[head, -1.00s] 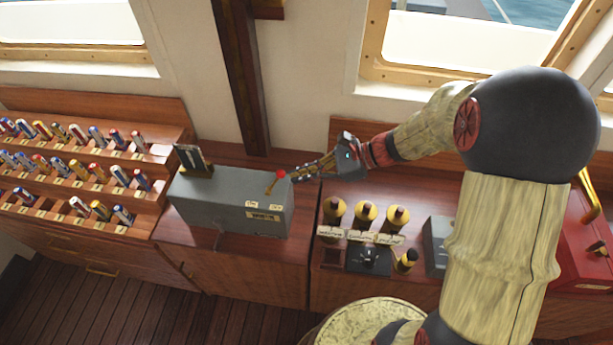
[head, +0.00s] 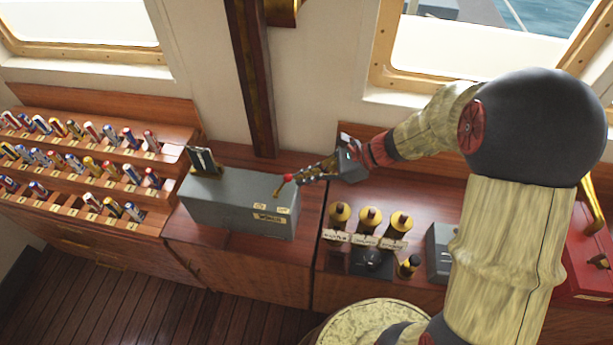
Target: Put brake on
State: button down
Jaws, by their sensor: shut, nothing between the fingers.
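A grey box (head: 225,205) stands on the wooden cabinet in the middle of the head view. A short brass lever (head: 279,187) with a red knob (head: 288,178) rises from its right part, tilted up to the right. Labels (head: 268,217) sit on its front face; they are too small to read surely. My gripper (head: 298,177) comes in from the right, shut and empty. Its fingertips are at the red knob, touching it or very close; I cannot tell which. A dark upright plate (head: 203,162) stands on the box's left end.
Racks of coloured rolls (head: 85,165) stand at the left. Several brass-topped knobs (head: 370,218), a black dial box (head: 372,262) and another grey box (head: 440,250) are right of the lever box. A red box (head: 590,255) is at far right. A wooden post (head: 252,80) rises behind.

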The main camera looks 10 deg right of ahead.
aim_at(291, 176)
jog(key=shift+a+r, duration=0.1)
jog(key=shift+r, duration=0.05)
jog(key=a+r+h+p, duration=0.1)
jog(key=p, duration=0.2)
jog(key=a+r+g+h+p, duration=0.1)
jog(key=p, duration=0.3)
jog(key=shift+w+r, duration=0.1)
jog(key=shift+w, duration=0.25)
jog(key=a+h+p, duration=0.1)
jog(key=p, duration=0.3)
jog(key=w+a+r+h+p, duration=0.1)
jog(key=p, duration=0.3)
jog(key=shift+a+g+h, duration=0.3)
jog(key=shift+g+h, duration=0.1)
jog(key=p, duration=0.1)
jog(key=a+h+p, duration=0.1)
jog(key=p, duration=0.1)
jog(key=shift+w+a+g, duration=0.2)
jog(key=shift+w+g, duration=0.1)
jog(key=shift+w, duration=0.05)
jog(key=shift+w+a+f+p, duration=0.1)
jog(key=shift+w+a+p, duration=0.2)
jog(key=shift+a+p, duration=0.35)
jog(key=shift+w+a+p, duration=0.3)
jog(key=shift+a+p, duration=0.25)
jog(key=shift+a, duration=0.15)
